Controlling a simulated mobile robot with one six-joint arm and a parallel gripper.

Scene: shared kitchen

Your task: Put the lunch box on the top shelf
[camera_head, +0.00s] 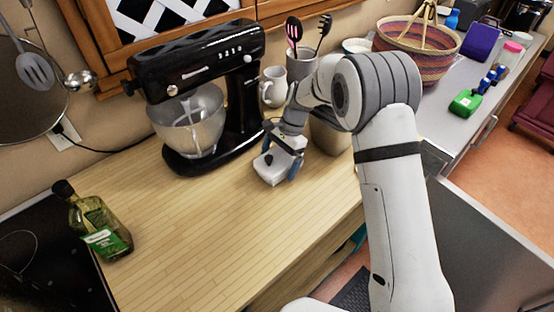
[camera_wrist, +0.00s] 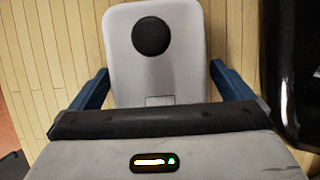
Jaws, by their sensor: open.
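A small pale grey box-like thing with a round black spot (camera_head: 268,171) is low over or on the wooden counter, right of the black mixer. It also shows in the wrist view (camera_wrist: 180,75), between my blue fingers. I take it to be the lunch box, but cannot be sure. My gripper (camera_head: 281,158) points down at it from the right. In the wrist view my gripper (camera_wrist: 160,72) is open, with a finger on each side of the pale thing and gaps visible beside it. No top shelf can be made out.
A black stand mixer (camera_head: 204,88) stands close left of my gripper. A mug (camera_head: 273,87) and a utensil holder (camera_head: 300,66) stand behind. A green bottle (camera_head: 100,228) is at the left. The front wooden counter (camera_head: 215,235) is clear. A basket (camera_head: 418,48) and a purple container (camera_head: 482,44) stand farther right.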

